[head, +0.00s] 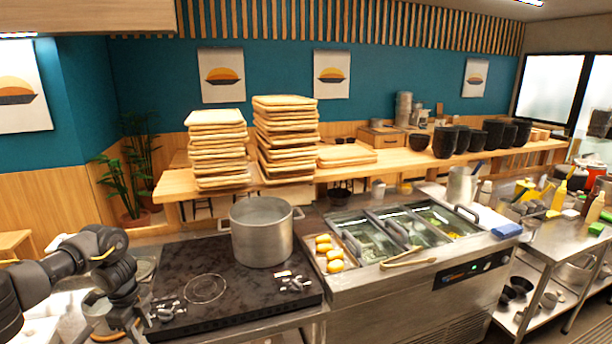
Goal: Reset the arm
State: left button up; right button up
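My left arm comes in from the left edge and bends down at the lower left. Its gripper (118,328) points down beside the left edge of the black stove top, in front of some metal containers (97,303). The fingertips are small and partly cut off by the bottom edge, so I cannot tell whether they are open or shut. No held object can be made out. My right arm and gripper are not in view.
A large steel pot (262,232) stands on the stove top (190,262). Right of it are yellow items on a tray (318,262), a topping counter (420,262) with tongs (408,258), and a side table with bottles (558,196). Stacked wooden boards (287,140) stand behind.

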pick_arm(q)
jog(key=d+f+t+h+b, duration=0.1)
jog(key=d+f+h+b, duration=0.1)
jog(key=d+f, duration=0.95)
jog(key=s+d+f+n+t+h+b, duration=0.15)
jog(key=s+d+f, duration=0.25)
jog(key=f, duration=0.5)
jog(key=s+d+f+n+h+b, duration=0.1)
jog(key=s+d+f+n, duration=0.2)
jog(key=f, duration=0.7)
jog(key=s+d+f+n+t+h+b, duration=0.15)
jog(key=s+d+f, duration=0.25)
jog(key=f, duration=0.5)
jog(key=s+a+f+n+y+b, duration=0.1)
jog(key=s+f+n+y, duration=0.15)
jog(key=s+f, duration=0.65)
jog(key=s+a+f+n+y+b, duration=0.1)
jog(key=s+f+n, duration=0.3)
jog(key=s+f, duration=0.55)
jog(key=s+a+f+n+g+y+b, duration=0.1)
jog(key=s+a+n, duration=0.1)
jog(key=s, duration=1)
jog(key=s+a+f+n+g+y, duration=0.1)
jog(key=s+a+f+g+y, duration=0.1)
jog(key=s, duration=1.1)
jog(key=shift+a+f+n+b, duration=0.15)
jog(key=shift+a+n+b, duration=0.15)
jog(key=shift+n+b, duration=0.1)
